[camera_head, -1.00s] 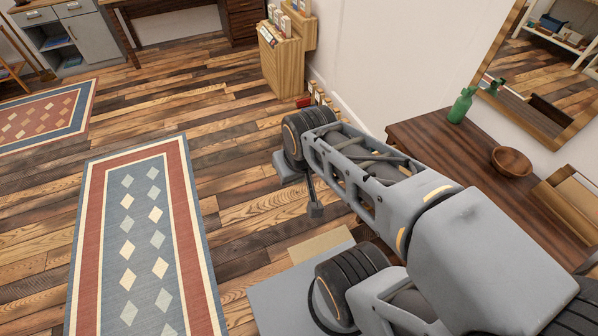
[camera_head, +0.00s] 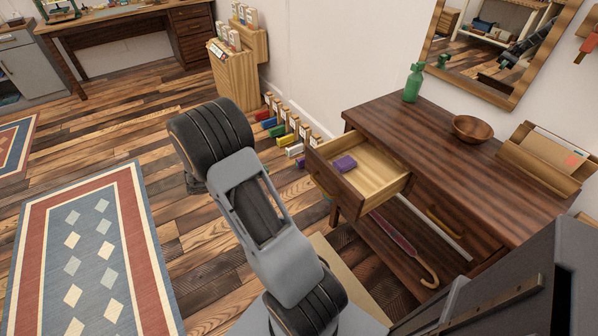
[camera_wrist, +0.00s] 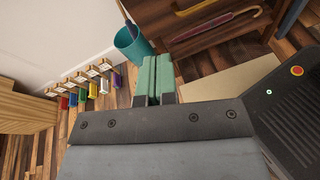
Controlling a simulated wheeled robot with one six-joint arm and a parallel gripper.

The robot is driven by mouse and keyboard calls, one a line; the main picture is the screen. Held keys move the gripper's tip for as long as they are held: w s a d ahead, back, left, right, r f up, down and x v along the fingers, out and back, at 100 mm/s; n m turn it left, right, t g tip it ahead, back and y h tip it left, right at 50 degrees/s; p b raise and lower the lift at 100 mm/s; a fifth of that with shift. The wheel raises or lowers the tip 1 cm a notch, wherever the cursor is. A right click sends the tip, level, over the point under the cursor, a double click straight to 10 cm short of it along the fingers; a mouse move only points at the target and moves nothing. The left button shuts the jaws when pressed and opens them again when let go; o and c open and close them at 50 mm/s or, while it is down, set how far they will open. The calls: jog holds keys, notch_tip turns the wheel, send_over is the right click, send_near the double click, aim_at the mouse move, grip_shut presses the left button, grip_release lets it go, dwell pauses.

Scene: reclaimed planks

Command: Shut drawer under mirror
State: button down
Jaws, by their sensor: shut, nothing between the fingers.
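The drawer (camera_head: 378,172) in the dark wood console table (camera_head: 425,125) stands pulled out on the table's left side, with a small purple item (camera_head: 344,164) inside. The mirror (camera_head: 490,45) hangs on the wall above the table. A second drawer front with a brass handle (camera_head: 445,222) sits to the right, flush as far as I can see. My gripper (camera_wrist: 155,60) has its green fingers together, with nothing between them, in the wrist view; in the head view I cannot make it out. The open drawer is not clearly visible in the wrist view.
A teal bin (camera_wrist: 132,42) stands near the fingers. Floor at left is open.

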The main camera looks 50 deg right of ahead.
jog(key=w+d+f+n+h+b, duration=0.2)
jog(key=w+d+f+n+h, duration=0.15)
jog(key=f, duration=0.35)
jog(key=s+d+t+b, duration=0.1)
jog(key=s+d, duration=0.4)
jog(key=d, duration=0.7)
jog(key=shift+d, duration=0.4)
